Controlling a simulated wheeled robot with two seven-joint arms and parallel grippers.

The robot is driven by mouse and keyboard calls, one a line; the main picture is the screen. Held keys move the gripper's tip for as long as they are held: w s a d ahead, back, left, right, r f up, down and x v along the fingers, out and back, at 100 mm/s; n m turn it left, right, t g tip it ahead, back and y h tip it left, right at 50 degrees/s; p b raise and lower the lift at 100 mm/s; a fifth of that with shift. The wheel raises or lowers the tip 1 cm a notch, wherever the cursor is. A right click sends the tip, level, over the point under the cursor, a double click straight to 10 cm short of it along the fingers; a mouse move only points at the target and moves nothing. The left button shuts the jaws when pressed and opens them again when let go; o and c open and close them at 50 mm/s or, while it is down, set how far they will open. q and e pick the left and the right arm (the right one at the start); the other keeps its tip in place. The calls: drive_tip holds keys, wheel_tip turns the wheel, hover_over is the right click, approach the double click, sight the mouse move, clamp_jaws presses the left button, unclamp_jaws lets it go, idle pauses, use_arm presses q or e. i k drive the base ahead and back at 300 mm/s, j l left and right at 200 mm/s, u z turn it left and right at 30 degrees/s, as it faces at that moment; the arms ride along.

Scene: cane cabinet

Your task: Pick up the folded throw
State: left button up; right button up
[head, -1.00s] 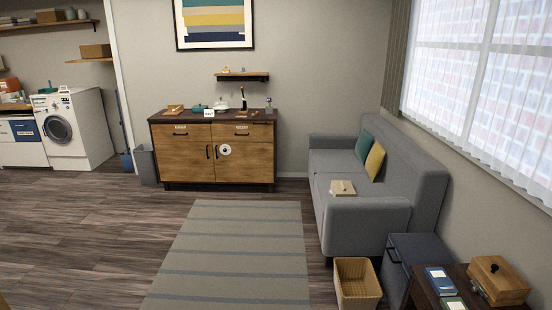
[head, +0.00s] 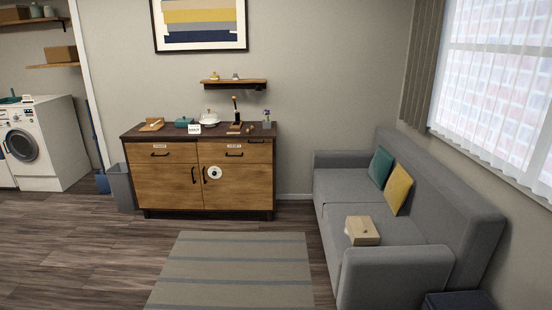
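I cannot make out a folded throw for certain. A pale tan, box-shaped thing (head: 364,231) lies on the front part of the grey sofa's seat (head: 388,222), close to the near armrest. It looks more like a small wooden box than cloth, but it is too small to be sure. A teal cushion (head: 381,167) and a yellow cushion (head: 398,189) lean on the sofa back. Neither of my grippers is in view.
A striped rug (head: 235,270) covers the floor before the sofa and is clear. A wooden cabinet (head: 167,187) with small items on top stands at the back wall. A grey bin (head: 121,187) is beside it. A dark unit (head: 458,301) shows past the sofa's near armrest.

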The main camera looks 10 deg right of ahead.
sight(361, 230)
drive_tip(key=i+z, duration=0.15)
drive_tip(key=i, duration=0.25)
drive_tip(key=i+j+z, duration=0.15)
drive_tip(key=i, duration=0.3)
drive_tip(key=i+j+z, duration=0.15)
drive_tip(key=i, duration=0.25)
drive_tip(key=i+j+z, duration=0.2)
drive_tip(key=i, duration=0.2)
